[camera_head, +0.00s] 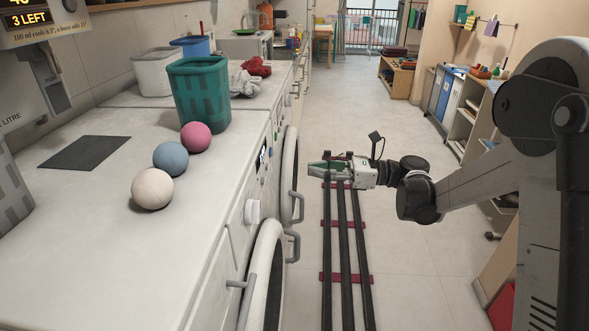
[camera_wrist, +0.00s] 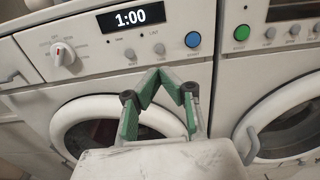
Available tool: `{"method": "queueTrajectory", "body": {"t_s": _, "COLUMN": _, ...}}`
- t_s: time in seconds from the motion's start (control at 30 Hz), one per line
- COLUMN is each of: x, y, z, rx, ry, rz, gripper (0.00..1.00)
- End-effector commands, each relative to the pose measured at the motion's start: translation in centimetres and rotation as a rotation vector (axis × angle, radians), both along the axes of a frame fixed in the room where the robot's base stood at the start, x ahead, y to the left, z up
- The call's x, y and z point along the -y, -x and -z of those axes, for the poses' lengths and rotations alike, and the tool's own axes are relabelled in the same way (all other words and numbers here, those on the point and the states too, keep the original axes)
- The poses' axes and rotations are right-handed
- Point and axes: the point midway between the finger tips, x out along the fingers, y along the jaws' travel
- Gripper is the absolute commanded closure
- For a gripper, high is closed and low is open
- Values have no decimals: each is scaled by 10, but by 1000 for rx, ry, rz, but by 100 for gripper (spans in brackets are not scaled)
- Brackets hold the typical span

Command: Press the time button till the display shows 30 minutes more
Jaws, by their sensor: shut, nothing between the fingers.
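My gripper (camera_wrist: 159,73) is shut and empty, its green fingertips meeting below the control panel in the wrist view. In the head view my gripper (camera_head: 314,168) points left at the washing machine fronts, with a gap to them. The display (camera_wrist: 131,17) reads 1:00. Below it are two small grey buttons, a left one (camera_wrist: 130,53) and a right one (camera_wrist: 159,48); their labels are too small to read surely. The fingertips lie just below the right small button in the picture. A large blue button (camera_wrist: 193,39) is to the right.
A white dial (camera_wrist: 62,53) sits left of the display. The neighbouring machine has a green button (camera_wrist: 241,32). Round doors with protruding handles (camera_head: 292,246) line the front. Three balls and a teal basket (camera_head: 200,92) stand on top. Floor rails (camera_head: 345,260) run along the aisle.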

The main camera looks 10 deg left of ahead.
Motion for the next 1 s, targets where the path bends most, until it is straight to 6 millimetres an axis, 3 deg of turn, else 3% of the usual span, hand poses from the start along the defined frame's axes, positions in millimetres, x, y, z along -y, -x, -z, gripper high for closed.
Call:
{"method": "queueTrajectory", "body": {"t_s": 0.1, "x": 16, "y": -3, "z": 0, "rx": 0, "ry": 0, "rz": 2, "gripper": 100}}
{"method": "queueTrajectory", "body": {"t_s": 0.3, "x": 28, "y": -4, "z": 0, "rx": 0, "ry": 0, "rz": 0, "gripper": 100}}
{"method": "queueTrajectory", "body": {"t_s": 1.0, "x": 29, "y": -4, "z": 0, "rx": 0, "ry": 0, "rz": 0, "gripper": 100}}
